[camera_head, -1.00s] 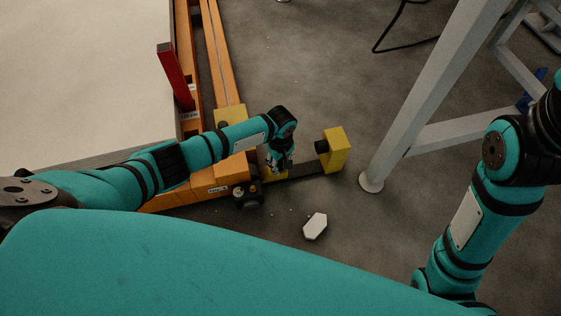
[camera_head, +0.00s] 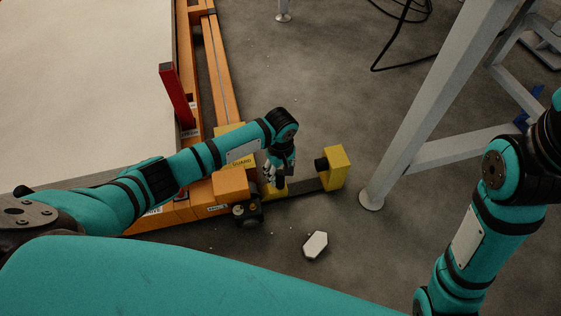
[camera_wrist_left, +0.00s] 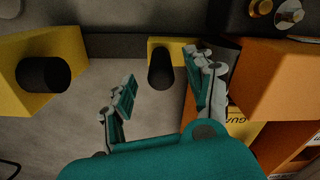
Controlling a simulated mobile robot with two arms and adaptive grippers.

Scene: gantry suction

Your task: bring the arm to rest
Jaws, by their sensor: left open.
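My left arm reaches in from the left in the head view. Its gripper (camera_head: 273,178) hangs down over the end of the orange and yellow gantry (camera_head: 228,97). A yellow block with a black cylinder (camera_wrist_left: 161,65) shows beyond the fingers there. My right arm is at the right edge of the head view, and its gripper is out of the frame.
A yellow post with a black stub (camera_head: 335,168) stands right of the left gripper. A grey frame leg (camera_head: 420,105) stands further right. A white hexagonal piece (camera_head: 315,245) lies on the floor. A red upright (camera_head: 177,96) stands beside the pale panel (camera_head: 80,90).

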